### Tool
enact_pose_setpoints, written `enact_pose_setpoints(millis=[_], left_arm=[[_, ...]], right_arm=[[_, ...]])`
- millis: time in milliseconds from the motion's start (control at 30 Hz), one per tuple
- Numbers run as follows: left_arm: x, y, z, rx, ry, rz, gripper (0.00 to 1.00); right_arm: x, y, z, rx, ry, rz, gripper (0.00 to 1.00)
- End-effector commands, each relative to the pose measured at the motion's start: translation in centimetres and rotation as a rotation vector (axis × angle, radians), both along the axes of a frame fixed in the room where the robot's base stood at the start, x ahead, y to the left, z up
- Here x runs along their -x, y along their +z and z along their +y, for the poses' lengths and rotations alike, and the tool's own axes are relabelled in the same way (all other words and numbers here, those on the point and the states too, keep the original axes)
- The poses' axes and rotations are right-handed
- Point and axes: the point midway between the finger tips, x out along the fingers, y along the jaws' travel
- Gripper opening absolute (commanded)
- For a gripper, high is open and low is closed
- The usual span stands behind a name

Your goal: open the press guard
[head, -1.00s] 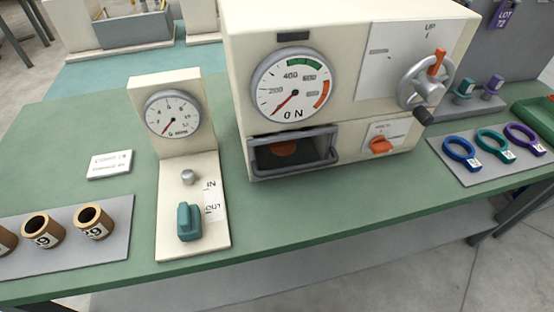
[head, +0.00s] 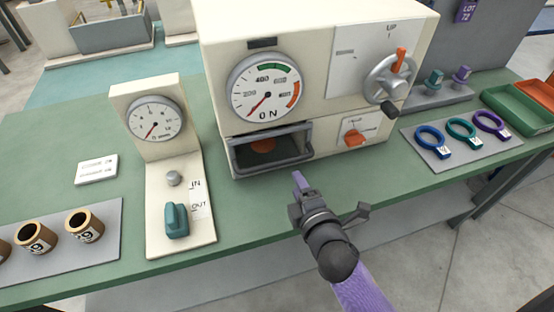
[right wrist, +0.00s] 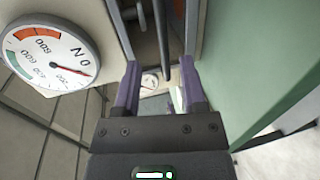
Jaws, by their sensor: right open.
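The cream press (head: 320,60) stands on the green bench. Its guard (head: 268,152), a dark window with a grey bar frame, covers the low opening at the front left, and an orange thing shows behind it. In the right wrist view a grey bar (right wrist: 160,35) lies ahead, between the lines of the fingers. My right gripper (head: 299,178) is just in front of the press, below and right of the guard, apart from it in the head view. In the right wrist view its purple fingers (right wrist: 163,88) are spread with nothing between them. My left gripper is not in view.
An orange knob (head: 354,138) and a grey handwheel (head: 388,80) are on the press's right side. A gauge stand (head: 180,200) with a teal lever is to the left. Coloured rings lie on a grey mat (head: 440,160) at the right. The bench front is otherwise clear.

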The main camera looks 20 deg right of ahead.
Motion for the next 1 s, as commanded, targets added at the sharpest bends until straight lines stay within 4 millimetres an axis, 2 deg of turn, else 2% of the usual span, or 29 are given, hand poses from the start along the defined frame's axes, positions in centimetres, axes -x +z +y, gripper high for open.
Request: enact_pose_setpoints(millis=[200,400,533,767,1000], left_arm=[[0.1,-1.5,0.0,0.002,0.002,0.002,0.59],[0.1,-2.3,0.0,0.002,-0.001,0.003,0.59],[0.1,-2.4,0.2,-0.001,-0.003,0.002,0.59],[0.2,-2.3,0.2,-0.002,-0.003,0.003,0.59],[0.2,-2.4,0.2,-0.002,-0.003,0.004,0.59]], right_arm=[[-5.1,-1.4,0.1,0.000,-0.001,0.001,0.53],[-8.2,-2.0,0.3,-0.003,-0.002,0.003,0.53],[-8.9,-2.0,0.3,-0.005,-0.001,0.003,0.53],[-9.0,-2.0,0.3,-0.005,-0.001,0.004,0.53],[-9.0,-2.0,0.3,-0.006,-0.002,0.004,0.04]])
